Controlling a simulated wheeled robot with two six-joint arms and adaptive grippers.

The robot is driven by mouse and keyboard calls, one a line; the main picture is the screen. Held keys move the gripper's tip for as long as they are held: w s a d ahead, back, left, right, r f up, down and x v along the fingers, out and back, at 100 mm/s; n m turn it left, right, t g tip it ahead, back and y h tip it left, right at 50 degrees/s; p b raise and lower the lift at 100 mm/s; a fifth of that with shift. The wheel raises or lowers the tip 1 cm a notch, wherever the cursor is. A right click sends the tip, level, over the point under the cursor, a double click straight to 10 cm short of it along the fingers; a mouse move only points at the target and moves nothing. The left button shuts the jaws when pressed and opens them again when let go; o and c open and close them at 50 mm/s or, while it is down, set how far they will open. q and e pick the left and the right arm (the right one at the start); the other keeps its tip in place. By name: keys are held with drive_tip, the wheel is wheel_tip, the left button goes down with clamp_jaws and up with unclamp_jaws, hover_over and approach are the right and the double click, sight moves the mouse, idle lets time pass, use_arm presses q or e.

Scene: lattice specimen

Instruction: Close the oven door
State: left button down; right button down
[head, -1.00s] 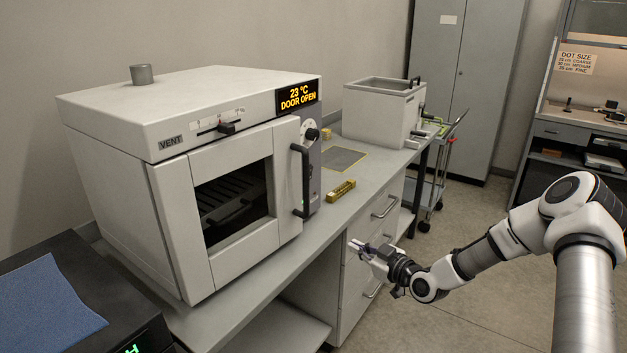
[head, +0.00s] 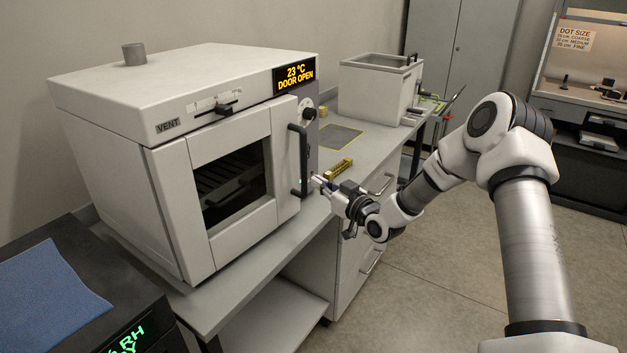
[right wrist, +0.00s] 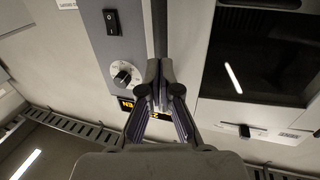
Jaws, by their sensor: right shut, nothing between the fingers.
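The white oven (head: 110,190) stands on the bench, and its display (head: 294,74) reads 23 °C, DOOR OPEN. Its door (head: 232,190), with a dark window, looks slightly ajar at the handle side. The black vertical handle (head: 296,160) is on the door's right edge. My right gripper (head: 318,182) is just right of the handle's lower end, shut and empty. In the right wrist view, my right gripper (right wrist: 160,72) points along the handle bar (right wrist: 160,30), close to it; I cannot tell whether they touch. My left gripper is not in view.
A small yellow block (head: 340,168) and a mat (head: 340,136) lie on the bench (head: 300,222) right of the oven. A grey bath (head: 378,92) stands farther back. A dark device with a blue cloth (head: 45,290) is at lower left. Open floor lies to the right.

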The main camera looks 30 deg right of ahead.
sight(306, 176)
drive_tip(key=shift+w+a, duration=0.2)
drive_tip(key=shift+w, duration=1.35)
drive_tip(key=w+b, duration=0.1)
drive_tip(key=w, duration=0.1)
drive_tip(key=w+b, duration=0.1)
drive_tip(key=shift+w+a+f+b, duration=0.2)
drive_tip(key=shift+f+b, duration=0.05)
drive_tip(key=shift+b, duration=0.1)
drive_tip(key=shift+w+r, duration=0.15)
drive_tip(key=shift+r, duration=0.4)
drive_tip(key=shift+d, duration=0.1)
